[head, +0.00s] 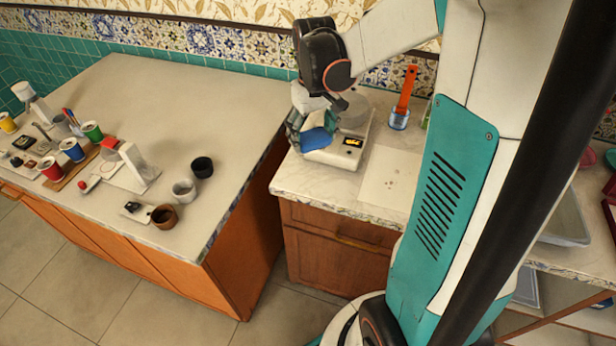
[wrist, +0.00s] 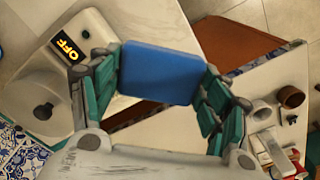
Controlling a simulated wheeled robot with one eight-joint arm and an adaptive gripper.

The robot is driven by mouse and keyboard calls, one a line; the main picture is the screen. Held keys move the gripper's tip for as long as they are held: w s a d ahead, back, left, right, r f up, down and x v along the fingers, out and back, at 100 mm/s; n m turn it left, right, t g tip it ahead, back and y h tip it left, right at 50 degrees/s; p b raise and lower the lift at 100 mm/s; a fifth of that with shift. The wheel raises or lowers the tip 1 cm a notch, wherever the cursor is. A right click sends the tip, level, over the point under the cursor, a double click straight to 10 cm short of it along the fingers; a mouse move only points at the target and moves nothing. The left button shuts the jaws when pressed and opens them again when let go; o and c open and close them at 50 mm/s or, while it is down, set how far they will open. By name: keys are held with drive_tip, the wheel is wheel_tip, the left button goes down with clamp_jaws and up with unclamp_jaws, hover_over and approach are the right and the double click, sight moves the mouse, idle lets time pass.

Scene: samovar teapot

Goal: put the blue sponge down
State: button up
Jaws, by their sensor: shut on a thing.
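The blue sponge (head: 317,140) is in my gripper (head: 306,127), low over the front left part of a white appliance with a small lit display (head: 352,142). In the wrist view the sponge (wrist: 160,73) sits between the teal finger pads of my gripper (wrist: 158,85), which is shut on it from both sides. The appliance (wrist: 95,30) shows at the left there, its display reading OFF. I cannot tell whether the sponge touches the appliance or hangs just above it. My gripper hides part of the sponge in the head view.
A counter (head: 190,105) at left holds several cups, cans and small things, with its back part clear. A gap separates it from the right counter. A flat pale board (head: 388,178) lies right of the appliance. An orange-handled tool (head: 406,90) stands behind.

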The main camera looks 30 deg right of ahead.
sight(312, 180)
wheel_tip(312, 180, down, 14)
drive_tip(key=b, duration=0.4)
drive_tip(key=shift+f+b, duration=0.2)
drive_tip(key=shift+b, duration=0.15)
drive_tip(key=shift+f, duration=0.2)
drive_tip(key=o, duration=1.1)
drive_tip(key=shift+r, duration=0.1)
wheel_tip(312, 180, up, 12)
drive_tip(key=p, duration=0.4)
drive_tip(key=shift+r, duration=0.15)
